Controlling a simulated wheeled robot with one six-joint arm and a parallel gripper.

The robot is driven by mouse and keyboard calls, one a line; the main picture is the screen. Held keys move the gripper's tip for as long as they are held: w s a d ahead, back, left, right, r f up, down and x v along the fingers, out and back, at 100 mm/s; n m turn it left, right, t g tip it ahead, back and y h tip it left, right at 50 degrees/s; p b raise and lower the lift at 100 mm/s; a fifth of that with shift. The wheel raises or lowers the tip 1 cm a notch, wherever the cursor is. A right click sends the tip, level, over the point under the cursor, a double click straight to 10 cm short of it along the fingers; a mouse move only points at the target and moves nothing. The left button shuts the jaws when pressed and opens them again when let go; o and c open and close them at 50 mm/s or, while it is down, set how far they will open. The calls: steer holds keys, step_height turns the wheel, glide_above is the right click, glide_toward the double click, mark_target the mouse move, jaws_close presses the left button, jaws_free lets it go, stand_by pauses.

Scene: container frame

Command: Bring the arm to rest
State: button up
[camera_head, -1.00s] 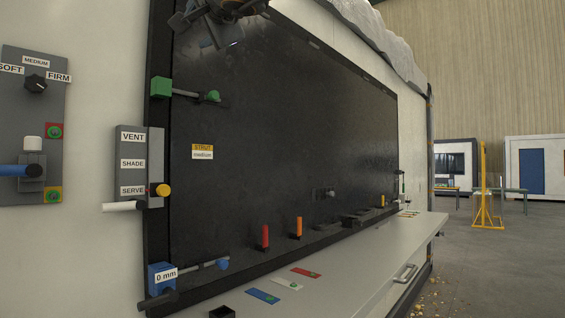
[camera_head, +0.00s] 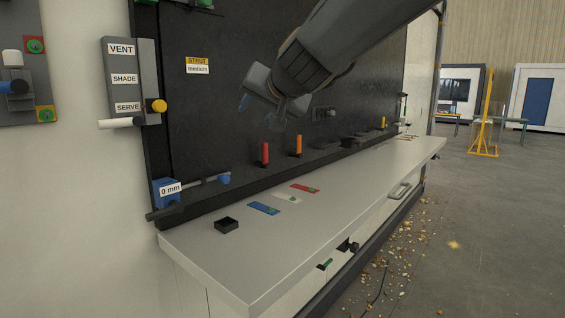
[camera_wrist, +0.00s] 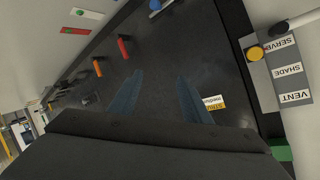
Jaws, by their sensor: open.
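My gripper (camera_head: 259,112) hangs in front of the black panel (camera_head: 225,110), above the grey counter. My arm reaches down to it from the upper right. In the wrist view its two bluish fingers (camera_wrist: 160,76) stand apart with nothing between them. Behind them is the dark panel with the yellow-and-white STRUT medium label (camera_wrist: 213,101). The fingers look clear of the panel, but the exact gap cannot be told.
A red post (camera_head: 265,154) and an orange post (camera_head: 298,146) stand below my gripper. The counter (camera_head: 300,230) bears a small black box (camera_head: 227,225) and coloured plates. At left are a blue block (camera_head: 166,191) with a rod and the VENT/SHADE/SERVE lever box (camera_head: 121,60).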

steer(key=s+d+f+g+h, duration=0.25)
steer(key=d+f, duration=0.35)
steer(key=f, duration=0.4)
steer(key=s+d+f+g+h, duration=0.1)
steer(key=s+d+f+g, duration=0.15)
steer(key=d+f, duration=0.6)
steer(key=s+d+f+g+h, duration=0.1)
steer(key=s+d+f+g, duration=0.1)
steer(key=s+d+f, duration=0.3)
steer(key=s+d+f+n+g+h, duration=0.1)
steer(key=s+d+f, duration=0.1)
steer(key=s+f, duration=0.55)
steer(key=s+d+f+g, duration=0.2)
steer(key=s+d+f, duration=0.25)
steer(key=f, duration=0.25)
step_height(320, 180, down, 13)
steer(key=g+b, duration=0.1)
steer(key=b, duration=1)
steer(key=shift+s+a+f+b, duration=0.2)
steer(key=shift+a+b, duration=0.15)
steer(key=shift+b, duration=0.05)
